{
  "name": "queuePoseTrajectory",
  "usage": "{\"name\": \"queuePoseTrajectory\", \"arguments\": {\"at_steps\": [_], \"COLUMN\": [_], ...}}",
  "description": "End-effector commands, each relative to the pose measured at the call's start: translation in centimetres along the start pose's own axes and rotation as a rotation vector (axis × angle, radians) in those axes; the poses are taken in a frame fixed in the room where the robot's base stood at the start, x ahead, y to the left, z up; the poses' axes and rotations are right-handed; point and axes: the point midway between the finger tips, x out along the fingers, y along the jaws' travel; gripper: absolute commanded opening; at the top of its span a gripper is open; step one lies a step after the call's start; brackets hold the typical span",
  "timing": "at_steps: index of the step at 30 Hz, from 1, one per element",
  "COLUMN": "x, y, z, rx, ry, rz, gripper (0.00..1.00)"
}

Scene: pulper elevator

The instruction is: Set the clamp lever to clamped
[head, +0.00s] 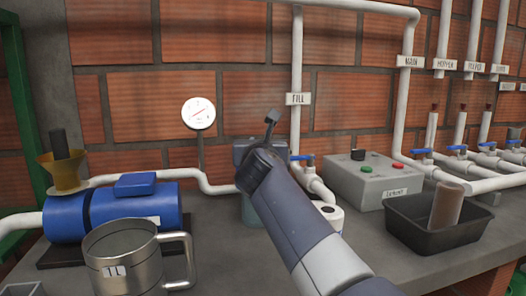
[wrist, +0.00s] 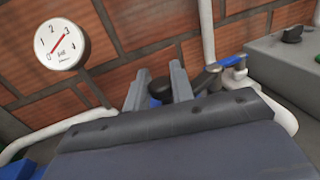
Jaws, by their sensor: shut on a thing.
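In the wrist view my gripper (wrist: 160,76) has its two grey fingers on either side of a round black knob (wrist: 160,88), with blue below it. It is shut on this knob. A short grey lever-like part (wrist: 207,78) lies just right of the fingers. In the head view a dark lever with a blocky end (head: 271,118) stands up above a blue-grey housing (head: 249,212). I cannot tell for sure which part is the clamp lever.
A pressure gauge (head: 198,113) is left of my gripper, above a blue motor (head: 150,207) and a steel mug (head: 122,258). Right are a blue-handled valve (head: 302,158), a grey control box (head: 372,182) and a black tray (head: 434,232) holding a brown cylinder (head: 446,206).

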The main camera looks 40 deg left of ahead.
Motion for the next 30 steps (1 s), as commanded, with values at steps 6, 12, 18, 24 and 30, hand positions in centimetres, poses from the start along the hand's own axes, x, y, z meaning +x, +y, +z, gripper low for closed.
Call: {"name": "queuePoseTrajectory", "arguments": {"at_steps": [6,12,18,24,30], "x": [0.7,1.2,1.3,1.4,1.4], "y": [0.4,0.7,0.8,0.8,0.8], "z": [-0.1,-0.1,-0.1,-0.2,-0.2], "rx": [0.0,-0.001,0.001,0.001,0.001], "ry": [0.005,0.004,0.0,-0.001,-0.001], "rz": [-0.091,-0.156,-0.188,-0.193,-0.192], "gripper": [0.0,0.0,0.0,0.0,0.0]}}
